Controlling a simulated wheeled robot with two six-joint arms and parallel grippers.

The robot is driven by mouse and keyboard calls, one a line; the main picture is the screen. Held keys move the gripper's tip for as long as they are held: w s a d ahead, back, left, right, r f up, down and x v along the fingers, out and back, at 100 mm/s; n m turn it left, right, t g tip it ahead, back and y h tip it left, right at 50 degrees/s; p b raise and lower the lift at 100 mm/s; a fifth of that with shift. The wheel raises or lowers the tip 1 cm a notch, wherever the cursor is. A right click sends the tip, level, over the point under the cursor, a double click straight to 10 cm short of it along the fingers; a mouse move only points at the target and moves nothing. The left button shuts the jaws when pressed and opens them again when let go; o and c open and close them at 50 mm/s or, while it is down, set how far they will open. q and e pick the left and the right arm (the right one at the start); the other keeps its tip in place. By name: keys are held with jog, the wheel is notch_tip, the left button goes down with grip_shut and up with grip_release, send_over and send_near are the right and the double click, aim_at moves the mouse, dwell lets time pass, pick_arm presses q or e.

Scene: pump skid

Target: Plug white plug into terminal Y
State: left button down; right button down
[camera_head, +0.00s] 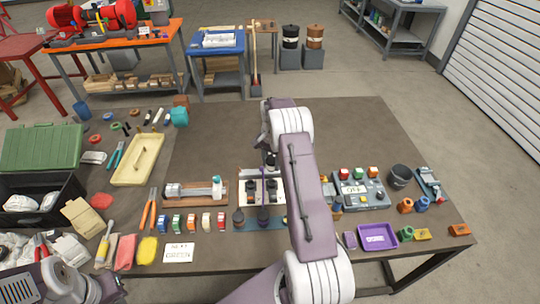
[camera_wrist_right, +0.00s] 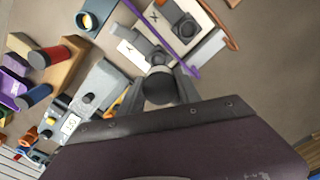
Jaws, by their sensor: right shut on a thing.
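The terminal panel (camera_head: 262,190) is a light block near the middle of the table, partly hidden behind my right arm. In the right wrist view, its white plate marked Y (camera_wrist_right: 127,50) lies just beyond the fingertips, and the terminal X socket (camera_wrist_right: 185,28) is farther up and right. My right gripper (camera_wrist_right: 157,80) points down at the panel and is shut on a dark grey cylindrical piece (camera_wrist_right: 157,91). I cannot tell whether this is the white plug's body; no clearly white plug shows. The Y opening is hidden. My left gripper (camera_head: 108,288) is partly in view at the lower left.
A purple cable (camera_wrist_right: 190,72) runs beside the right gripper. A control box with coloured buttons (camera_head: 360,193) stands to the right, with a purple tray (camera_head: 377,238) in front. A wooden fixture (camera_head: 195,194) stands to the left. The table behind the panel is clear.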

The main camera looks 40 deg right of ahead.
jog(key=shift+s, duration=0.3)
jog(key=shift+a, duration=0.1)
jog(key=shift+w+f+b, duration=0.1)
jog(key=shift+f+b, duration=0.55)
jog(key=shift+f, duration=0.2)
notch_tip(320, 180, down, 4)
jog(key=b, duration=0.3)
jog(key=shift+r, duration=0.15)
jog(key=shift+p, duration=0.3)
jog(key=shift+f+b, duration=1.1)
jog(key=shift+f, duration=0.65)
